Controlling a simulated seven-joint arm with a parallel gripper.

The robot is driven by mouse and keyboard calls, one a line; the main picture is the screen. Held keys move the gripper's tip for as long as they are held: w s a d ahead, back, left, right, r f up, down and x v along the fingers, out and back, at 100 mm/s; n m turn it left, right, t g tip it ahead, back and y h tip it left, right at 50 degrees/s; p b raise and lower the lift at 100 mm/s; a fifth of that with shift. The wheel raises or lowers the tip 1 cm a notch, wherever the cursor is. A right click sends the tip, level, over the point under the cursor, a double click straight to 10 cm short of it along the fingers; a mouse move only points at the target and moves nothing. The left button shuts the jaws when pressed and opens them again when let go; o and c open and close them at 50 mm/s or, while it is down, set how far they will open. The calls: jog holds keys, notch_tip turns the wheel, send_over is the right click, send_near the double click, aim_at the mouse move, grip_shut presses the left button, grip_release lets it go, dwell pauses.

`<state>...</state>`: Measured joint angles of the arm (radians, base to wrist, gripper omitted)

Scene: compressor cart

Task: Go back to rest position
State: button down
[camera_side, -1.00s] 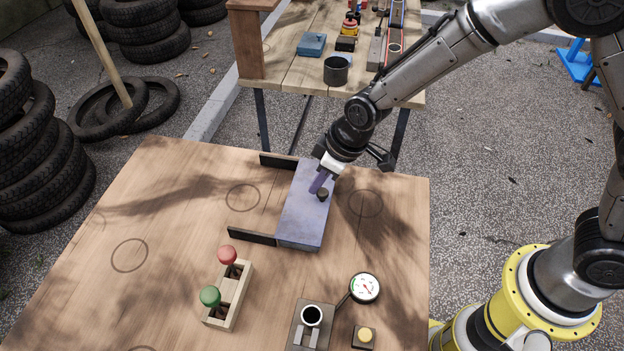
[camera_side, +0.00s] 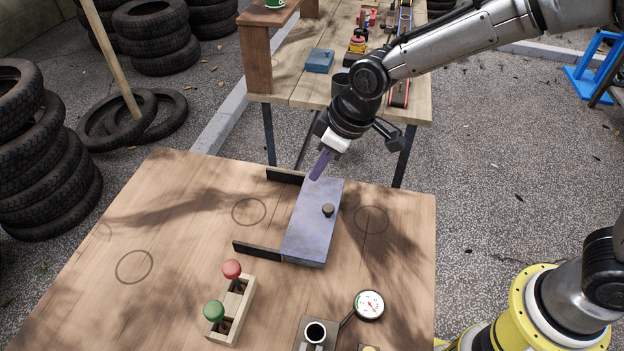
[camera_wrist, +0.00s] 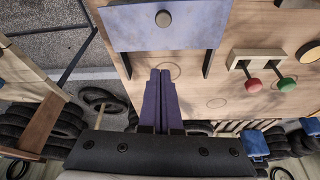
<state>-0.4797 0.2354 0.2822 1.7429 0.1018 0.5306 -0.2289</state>
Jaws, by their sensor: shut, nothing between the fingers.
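My gripper (camera_side: 321,164) has purple fingers pressed together with nothing between them. In the side view it hangs above the far end of the blue-grey panel (camera_side: 312,225), apart from its dark knob (camera_side: 328,210). In the wrist view the shut fingers (camera_wrist: 160,82) point toward the panel (camera_wrist: 195,30), whose knob (camera_wrist: 163,18) shows near the top.
A block with a red lever (camera_side: 232,268) and a green lever (camera_side: 214,310) stands at the front. A pressure gauge (camera_side: 369,305) is at the front right. Behind stands a workbench (camera_side: 300,88) holding a blue box (camera_side: 320,60). Tires (camera_side: 40,150) are stacked at the left.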

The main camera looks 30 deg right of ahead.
jog(key=s+d+r+m+t, duration=0.2)
jog(key=s+d+r, duration=0.1)
jog(key=d+r, duration=0.45)
jog(key=s+d+r+m+t, duration=0.1)
jog(key=s+d+r, duration=0.1)
jog(key=d+r, duration=0.6)
jog(key=s+d+r+m+t+h, duration=0.15)
jog(key=s+d, duration=0.35)
jog(key=s, duration=0.6)
jog(key=s+d+f+m+g, duration=0.2)
jog(key=s+f, duration=0.3)
jog(key=s, duration=0.4)
jog(key=shift+s+d+f+m+h, duration=0.3)
jog(key=shift+m+h, duration=0.05)
jog(key=shift+h, duration=0.1)
